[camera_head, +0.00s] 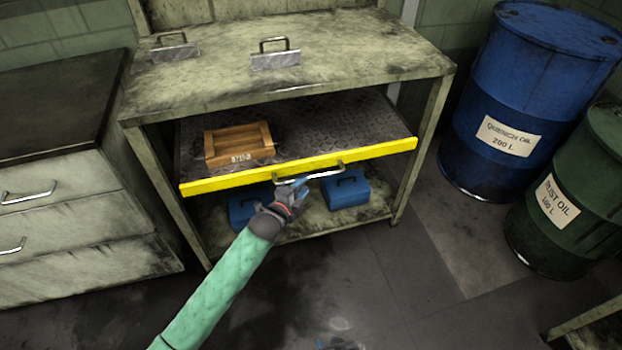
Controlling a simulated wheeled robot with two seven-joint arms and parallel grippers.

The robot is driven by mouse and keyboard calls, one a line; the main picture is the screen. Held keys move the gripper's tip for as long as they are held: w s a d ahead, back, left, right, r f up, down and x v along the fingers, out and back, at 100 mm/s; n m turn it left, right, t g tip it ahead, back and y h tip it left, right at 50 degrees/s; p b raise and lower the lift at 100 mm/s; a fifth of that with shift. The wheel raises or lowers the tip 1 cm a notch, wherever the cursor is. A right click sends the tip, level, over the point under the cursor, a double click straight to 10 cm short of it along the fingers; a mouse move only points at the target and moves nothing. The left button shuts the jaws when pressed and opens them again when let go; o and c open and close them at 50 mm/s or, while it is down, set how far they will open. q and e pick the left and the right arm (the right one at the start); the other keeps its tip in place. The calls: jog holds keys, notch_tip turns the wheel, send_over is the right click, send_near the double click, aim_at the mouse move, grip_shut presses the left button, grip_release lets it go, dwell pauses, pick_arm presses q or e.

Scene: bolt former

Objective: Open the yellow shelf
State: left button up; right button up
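The yellow shelf (230,179) is a sliding dark metal plate with a yellow front bar, under the worn bench top. Its plate shows below the bench edge, and it appears pulled partly out. A metal handle (325,174) is fixed to the middle of the bar. My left gripper (297,190) is at the left part of this handle, overlapping it in the picture. Its fingers are too small to tell whether they close on it. My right gripper (336,343) only just shows at the bottom edge, blurred and cut off.
A wooden box (238,142) sits on the shelf. Blue cases (347,190) stand on the bottom board of the bench (300,95). Grey drawers (70,210) stand left. A blue drum (535,90) and a green drum (572,205) stand right. The floor in front is mostly clear.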

aim_at(311, 177)
pick_arm(q)
jog(key=shift+x, duration=2.85)
grip_shut()
